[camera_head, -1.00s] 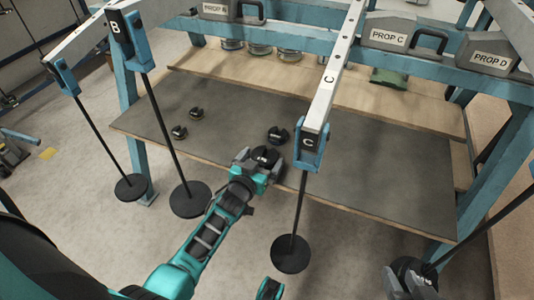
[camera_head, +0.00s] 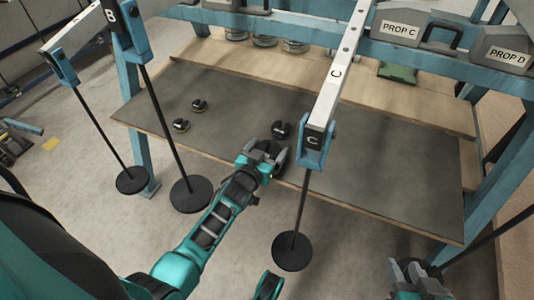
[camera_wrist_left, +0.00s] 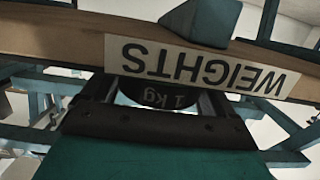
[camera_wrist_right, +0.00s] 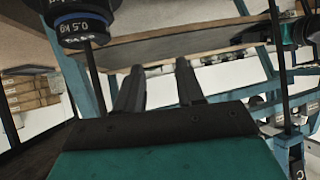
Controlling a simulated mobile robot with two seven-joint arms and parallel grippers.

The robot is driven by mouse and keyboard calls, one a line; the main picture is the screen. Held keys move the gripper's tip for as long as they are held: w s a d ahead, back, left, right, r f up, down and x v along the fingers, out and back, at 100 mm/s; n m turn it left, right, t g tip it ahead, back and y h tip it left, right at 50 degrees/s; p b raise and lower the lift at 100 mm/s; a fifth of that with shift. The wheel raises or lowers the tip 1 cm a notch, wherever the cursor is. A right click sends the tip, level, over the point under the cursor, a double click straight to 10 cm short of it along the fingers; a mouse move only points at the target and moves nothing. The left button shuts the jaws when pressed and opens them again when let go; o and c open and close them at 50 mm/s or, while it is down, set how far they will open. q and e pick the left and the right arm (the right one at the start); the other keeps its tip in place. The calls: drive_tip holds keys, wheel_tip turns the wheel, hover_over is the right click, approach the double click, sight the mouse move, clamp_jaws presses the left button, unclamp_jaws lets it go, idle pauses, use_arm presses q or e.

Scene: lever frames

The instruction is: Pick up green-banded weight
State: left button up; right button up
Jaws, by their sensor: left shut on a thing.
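My left gripper (camera_head: 266,153) is at the front edge of the grey-topped bench and shut on a dark weight. In the left wrist view this weight (camera_wrist_left: 160,96) sits between the fingers and reads "1 kg"; its band colour is not visible. Another dark weight (camera_head: 281,130) stands on the bench just beyond that gripper. Two smaller weights (camera_head: 199,104) and (camera_head: 181,125) stand further left. No green band is clear on any of them. My right gripper (camera_head: 418,278) is at the lower right; in the right wrist view its fingers (camera_wrist_right: 158,88) are apart with nothing between them.
Lever beam C (camera_head: 335,75) overhangs the bench right of my left gripper, with a hanger disc (camera_head: 292,251) below. Hanger discs (camera_head: 191,194) and (camera_head: 132,180) hang at left. A blue-ringed hanger weight (camera_wrist_right: 80,25) is near my right gripper. The bench's right half is clear.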

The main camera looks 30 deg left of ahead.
use_arm(q)
drive_tip(key=c, duration=0.3)
drive_tip(key=shift+w+r, duration=0.1)
drive_tip(key=shift+r, duration=0.1)
drive_tip(key=shift+c, duration=0.2)
drive_tip(key=shift+r, duration=0.1)
